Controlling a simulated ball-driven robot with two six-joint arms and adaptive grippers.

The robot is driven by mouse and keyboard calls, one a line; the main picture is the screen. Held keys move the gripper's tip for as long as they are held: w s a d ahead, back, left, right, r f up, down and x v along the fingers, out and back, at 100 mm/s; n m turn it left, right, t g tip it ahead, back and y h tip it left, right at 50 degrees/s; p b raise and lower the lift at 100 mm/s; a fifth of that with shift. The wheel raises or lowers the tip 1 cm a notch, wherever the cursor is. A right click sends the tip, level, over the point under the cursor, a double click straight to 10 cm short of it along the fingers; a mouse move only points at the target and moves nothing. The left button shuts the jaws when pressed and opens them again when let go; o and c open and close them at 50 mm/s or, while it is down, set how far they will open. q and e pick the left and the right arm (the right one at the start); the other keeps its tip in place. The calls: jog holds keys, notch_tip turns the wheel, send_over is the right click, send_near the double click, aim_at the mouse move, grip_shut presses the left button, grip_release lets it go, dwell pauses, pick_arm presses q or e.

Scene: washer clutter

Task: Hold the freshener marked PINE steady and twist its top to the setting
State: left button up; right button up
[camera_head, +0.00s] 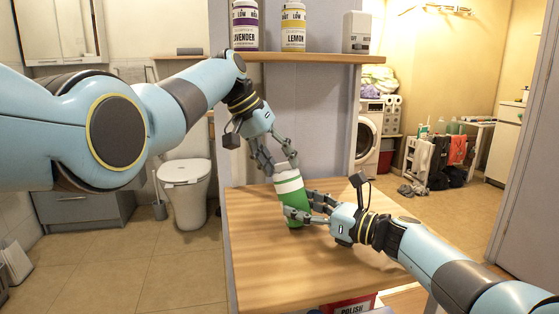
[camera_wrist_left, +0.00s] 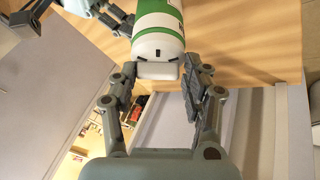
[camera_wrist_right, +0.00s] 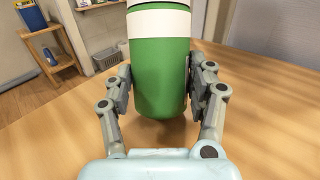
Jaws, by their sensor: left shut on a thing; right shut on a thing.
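A green freshener (camera_head: 295,206) with a white band and a white top (camera_head: 287,177) is over the wooden table, leaning slightly in the head view. The word PINE is not readable. My left gripper (camera_head: 277,168) is shut on the top from above; in the left wrist view its fingers sit on either side of the narrow white knob (camera_wrist_left: 157,70). My right gripper (camera_head: 297,212) is shut around the green body low down; in the right wrist view the green body (camera_wrist_right: 160,75) is between its fingers. Whether its base touches the table is unclear.
The table (camera_head: 265,265) is clear around the freshener. A shelf (camera_head: 310,58) behind holds a LAVENDER bottle (camera_head: 245,28), a LEMON bottle (camera_head: 293,28) and a white container (camera_head: 356,32). A red box marked POLISH (camera_head: 350,305) is below the table's front edge.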

pick_arm(q)
jog(key=shift+s+d+n, duration=0.1)
jog(key=shift+d+n, duration=0.15)
jog(key=shift+n, duration=0.05)
jog(key=shift+n+y, duration=0.3)
jog(key=shift+n, duration=0.3)
jog(key=shift+d+r+n+y, duration=0.15)
jog(key=shift+n+y, duration=0.65)
jog(key=shift+n, duration=1.1)
jog(key=shift+c, duration=0.2)
jog(key=o, duration=1.1)
